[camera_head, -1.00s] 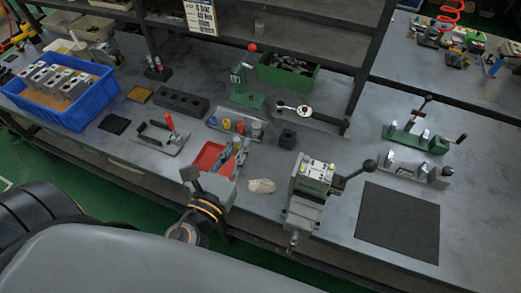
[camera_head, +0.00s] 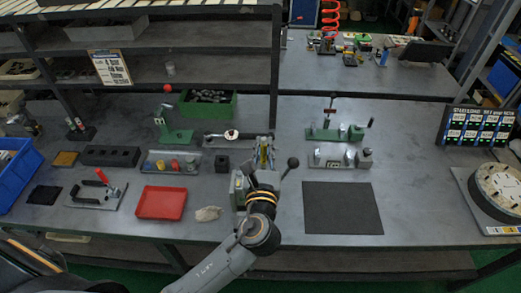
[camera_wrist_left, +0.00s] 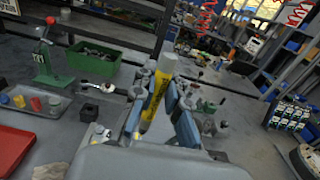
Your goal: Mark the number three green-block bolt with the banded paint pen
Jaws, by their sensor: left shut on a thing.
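My left gripper (camera_head: 263,146) is shut on a yellow paint pen (camera_wrist_left: 157,95) with dark lettering and a pale upper end. The pen stands roughly upright, slightly tilted, between the blue-grey fingers in the left wrist view; its bands cannot be made out. The gripper is over the vise area at the table's middle front. The grey vise (camera_head: 238,189) is mostly hidden behind my left arm, with its black-knobbed lever to the right. The green block's top and its numbered bolts are hidden in the head view. My right gripper is out of view.
The red tray (camera_head: 161,203) lies empty to the left, beside a crumpled rag (camera_head: 207,214). A black mat (camera_head: 342,208) lies right of the vise. Green and grey fixtures (camera_head: 337,133) stand behind it. A green bin (camera_head: 208,104) is at the back.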

